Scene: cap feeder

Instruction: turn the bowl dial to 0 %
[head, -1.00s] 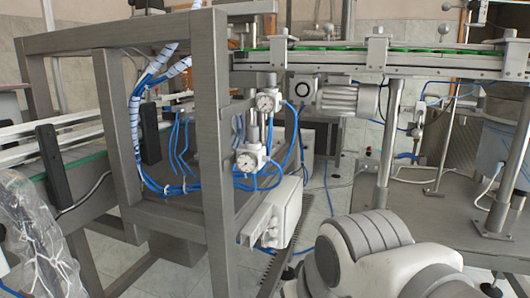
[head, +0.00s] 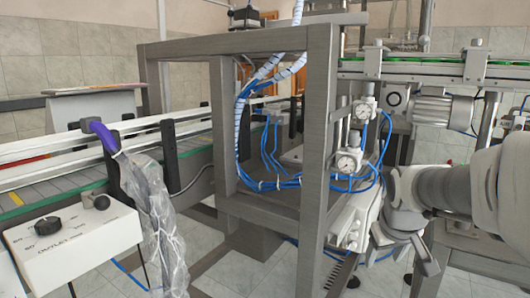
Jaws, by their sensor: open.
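A white control box (head: 75,245) stands at the lower left in the head view. It carries a black dial knob (head: 47,225) with printed numbers around it and a label that seems to read OUTLET. I see no dial marked for the bowl. My arm comes in from the right, far from the box. I cannot make out gripper fingers at its end.
A conveyor (head: 60,180) runs along the left behind the box. A plastic-wrapped purple hose (head: 150,205) hangs just right of the box. A grey metal frame (head: 318,150) with blue tubes and gauges (head: 349,164) stands between the box and my arm.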

